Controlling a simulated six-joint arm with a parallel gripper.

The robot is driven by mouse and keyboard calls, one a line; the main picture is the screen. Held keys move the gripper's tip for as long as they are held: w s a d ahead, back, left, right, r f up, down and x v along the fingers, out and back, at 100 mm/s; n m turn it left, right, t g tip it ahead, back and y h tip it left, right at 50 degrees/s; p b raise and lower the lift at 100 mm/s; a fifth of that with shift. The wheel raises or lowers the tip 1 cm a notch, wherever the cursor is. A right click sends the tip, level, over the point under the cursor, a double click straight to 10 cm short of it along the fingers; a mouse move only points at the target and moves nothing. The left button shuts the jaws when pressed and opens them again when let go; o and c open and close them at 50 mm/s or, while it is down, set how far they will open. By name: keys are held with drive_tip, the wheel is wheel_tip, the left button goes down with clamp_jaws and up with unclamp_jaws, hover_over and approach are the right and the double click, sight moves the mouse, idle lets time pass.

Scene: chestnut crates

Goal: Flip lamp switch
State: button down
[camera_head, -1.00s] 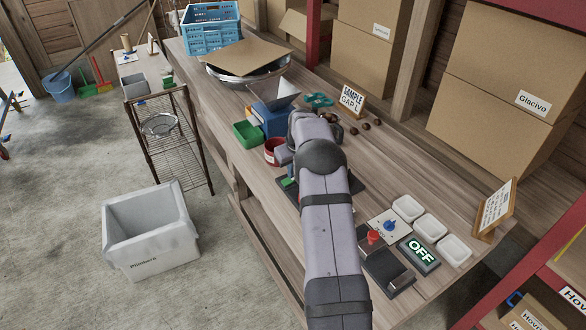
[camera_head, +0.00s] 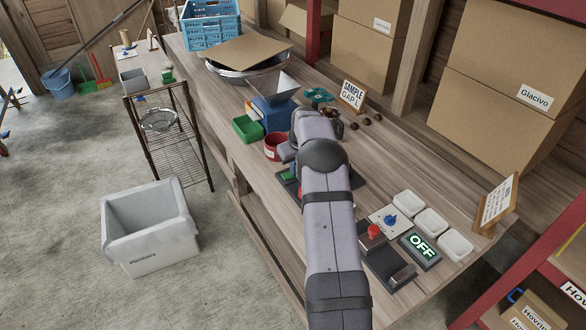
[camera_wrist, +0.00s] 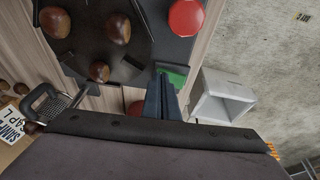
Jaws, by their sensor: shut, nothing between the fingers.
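My gripper (camera_wrist: 162,100) is shut and empty. In the wrist view its fingertips overlap a small green patch (camera_wrist: 174,76) at the edge of a dark panel (camera_wrist: 180,48); I cannot tell whether they touch it. A round red button (camera_wrist: 187,17) sits on the same panel. In the head view my arm hides the fingertips and most of this panel, and the green part (camera_head: 288,173) shows just left of the arm. A lit sign (camera_head: 421,248) reads OFF. No lamp is clearly visible, and I cannot tell which control is the lamp switch.
A dark box with a red knob (camera_head: 374,231), a plate with a blue knob (camera_head: 390,219) and white dishes (camera_head: 431,222) stand right of my arm. A red cup (camera_head: 273,147) and green tray (camera_head: 247,128) are to its left.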

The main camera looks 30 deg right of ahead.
sight(291, 177)
drive_tip(key=shift+a, duration=0.1)
drive_tip(key=shift+a, duration=0.75)
drive_tip(key=shift+r, duration=0.1)
wheel_tip(291, 177, up, 5)
drive_tip(key=p, duration=0.3)
drive_tip(key=shift+f, duration=0.2)
drive_tip(key=b+v, duration=0.4)
drive_tip(key=v, duration=0.5)
drive_tip(key=shift+d+r, duration=0.15)
drive_tip(key=shift+d, duration=0.6)
drive_tip(key=shift+d+b, duration=0.2)
drive_tip(key=shift+b, duration=1.4)
drive_tip(key=shift+s+r+y+b, duration=0.1)
drive_tip(key=shift+y+b, duration=0.2)
drive_tip(key=shift+y, duration=0.1)
